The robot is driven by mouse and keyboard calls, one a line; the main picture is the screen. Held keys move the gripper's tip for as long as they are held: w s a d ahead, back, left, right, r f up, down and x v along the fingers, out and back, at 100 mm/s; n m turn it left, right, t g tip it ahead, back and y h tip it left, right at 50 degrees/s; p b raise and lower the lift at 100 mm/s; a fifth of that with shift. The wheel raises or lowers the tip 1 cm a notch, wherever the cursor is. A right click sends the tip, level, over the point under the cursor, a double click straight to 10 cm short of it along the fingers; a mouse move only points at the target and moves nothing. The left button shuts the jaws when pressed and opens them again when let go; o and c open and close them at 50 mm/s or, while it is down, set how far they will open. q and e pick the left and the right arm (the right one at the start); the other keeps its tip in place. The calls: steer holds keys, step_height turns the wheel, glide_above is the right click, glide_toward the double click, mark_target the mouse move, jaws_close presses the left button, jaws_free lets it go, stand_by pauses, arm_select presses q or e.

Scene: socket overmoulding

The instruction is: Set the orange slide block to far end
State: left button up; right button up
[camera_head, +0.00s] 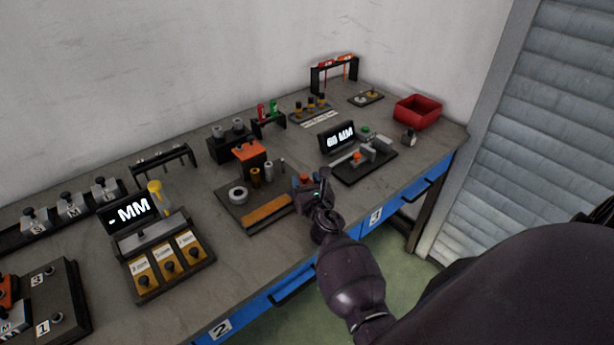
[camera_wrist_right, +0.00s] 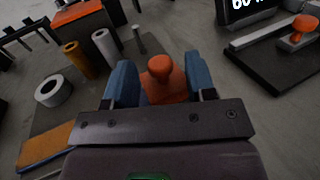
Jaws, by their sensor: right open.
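The orange slide block (camera_wrist_right: 160,82) has a round knob on top. It stands between the two blue fingers of my right gripper (camera_wrist_right: 161,76), which is open around it; I cannot tell whether either finger touches it. In the head view, my right gripper (camera_head: 309,185) is at the right front corner of a dark fixture board (camera_head: 231,212), and only a little of the orange slide block (camera_head: 304,177) shows there, mostly hidden by the gripper. The lower part of the block and any track under it are hidden. My left gripper is not in view.
The board also carries an orange-topped block (camera_head: 249,152), a white ring (camera_head: 238,194), several small cylinders and an orange strip (camera_head: 268,212). A gauge with a "60 MM" display (camera_head: 337,138) stands to the right. A red bin (camera_head: 418,109) is at the far right.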

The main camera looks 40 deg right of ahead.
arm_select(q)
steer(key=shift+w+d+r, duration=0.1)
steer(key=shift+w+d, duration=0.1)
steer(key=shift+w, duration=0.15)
arm_select(e)
steer(key=shift+w, duration=0.15)
jaws_close()
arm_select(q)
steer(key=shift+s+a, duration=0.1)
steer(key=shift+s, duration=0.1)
